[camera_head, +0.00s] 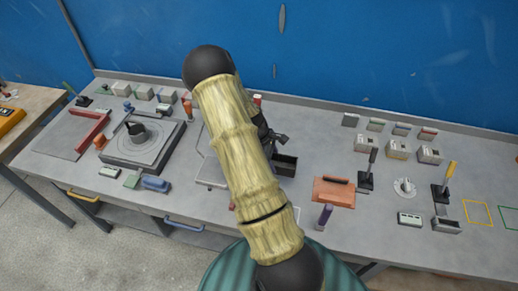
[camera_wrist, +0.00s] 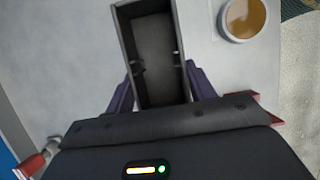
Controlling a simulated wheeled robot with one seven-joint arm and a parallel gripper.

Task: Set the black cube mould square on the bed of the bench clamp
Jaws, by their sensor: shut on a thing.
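The black cube mould (camera_wrist: 155,50) is an open-topped box, empty inside, in the wrist view. The two purple fingers of my gripper (camera_wrist: 158,84) stand against its left and right walls, shut on it. In the head view the mould (camera_head: 286,165) shows just right of my arm, near the middle of the bench. I cannot tell whether it touches the surface below. A grey plate (camera_head: 211,173) sits left of my arm and is partly hidden by it. It may be the bed of the bench clamp, but I cannot tell for sure.
A cup of amber liquid (camera_wrist: 243,18) stands close right of the mould. A round turntable (camera_head: 140,152) and red angle bars (camera_head: 90,131) are at left. An orange-brown block (camera_head: 333,192) and lever-handled devices (camera_head: 366,180) are at right. Small blocks line the back.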

